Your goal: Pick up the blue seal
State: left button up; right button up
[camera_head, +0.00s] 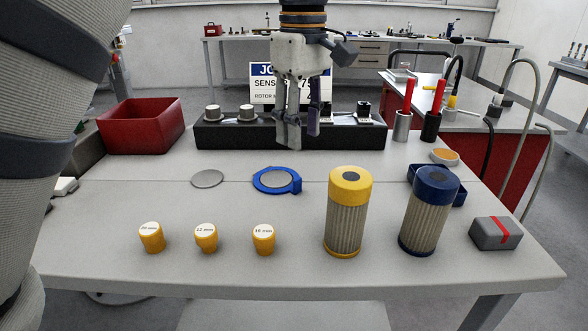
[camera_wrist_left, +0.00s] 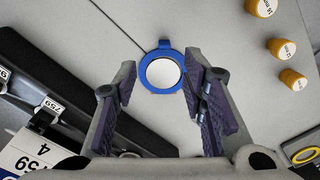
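The blue seal (camera_head: 294,186) is a flat blue ring with a small tab, lying on the table (camera_head: 110,215) near its middle. A pale grey disc shows inside the ring. It also shows in the left wrist view as a blue ring (camera_wrist_left: 164,48), centred between and beyond the fingers. My left gripper (camera_head: 301,130) is open and empty, pointing down, above and behind the seal in the head view, and not touching it. My right gripper is not in view.
Several yellow caps (camera_head: 206,238) and two filters, yellow-topped (camera_head: 344,215) and blue-topped (camera_head: 424,220), stand in front. A loose grey disc (camera_head: 208,179) lies left. A black rack (camera_head: 222,135) and red bin (camera_head: 142,127) stand behind. Table around the seal is clear.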

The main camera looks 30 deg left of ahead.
aim_at(296, 176)
pick_arm(q)
jog(key=f, duration=0.9)
jog(key=shift+s+a, duration=0.25)
jog(key=shift+s, duration=0.15)
jog(key=shift+w+f, duration=0.1)
jog(key=shift+f, duration=0.25)
grip_shut()
